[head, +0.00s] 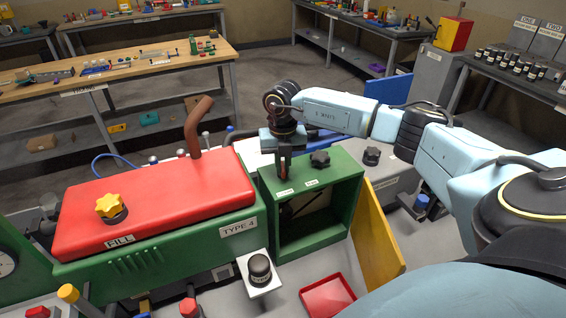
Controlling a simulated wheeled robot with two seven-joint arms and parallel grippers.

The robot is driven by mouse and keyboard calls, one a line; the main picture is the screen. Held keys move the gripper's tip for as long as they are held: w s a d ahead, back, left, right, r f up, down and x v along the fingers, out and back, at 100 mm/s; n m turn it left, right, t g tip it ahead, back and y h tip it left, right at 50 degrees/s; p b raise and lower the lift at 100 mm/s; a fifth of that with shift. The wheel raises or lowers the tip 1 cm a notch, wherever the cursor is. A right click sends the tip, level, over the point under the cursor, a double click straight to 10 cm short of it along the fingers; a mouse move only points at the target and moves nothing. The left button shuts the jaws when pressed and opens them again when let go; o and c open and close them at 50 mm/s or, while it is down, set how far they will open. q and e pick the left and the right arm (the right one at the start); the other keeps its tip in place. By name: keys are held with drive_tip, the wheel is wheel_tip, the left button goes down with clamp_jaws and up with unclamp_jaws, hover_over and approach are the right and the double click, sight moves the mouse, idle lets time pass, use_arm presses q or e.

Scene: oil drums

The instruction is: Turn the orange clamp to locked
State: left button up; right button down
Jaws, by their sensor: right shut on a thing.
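My right gripper (284,172) reaches down over the top of the open green box (352,172), near its left edge. It is shut on a small reddish-orange piece, which looks like the orange clamp. The fingers hide most of this piece, so I cannot tell which way it is turned. Two small pale labels (285,192) lie on the box top beside the fingers; their words are too small to read. A black knob (320,159) stands on the box top to the right of the gripper. My left gripper is not in view.
A red tank (160,205) with a yellow star knob (110,205) and a brown pipe (197,128) stands left of the gripper. A yellow door (377,232) hangs open at the box's right. A red tray (327,297) and a black knob on a white block (260,268) are in front.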

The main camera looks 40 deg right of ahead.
sight(283, 167)
drive_tip(key=shift+m, duration=0.6)
drive_tip(key=c, duration=1.5)
unclamp_jaws()
drive_tip(key=shift+r, duration=0.1)
wheel_tip(283, 167, up, 13)
drive_tip(key=shift+r+b, duration=0.15)
drive_tip(key=shift+b, duration=0.75)
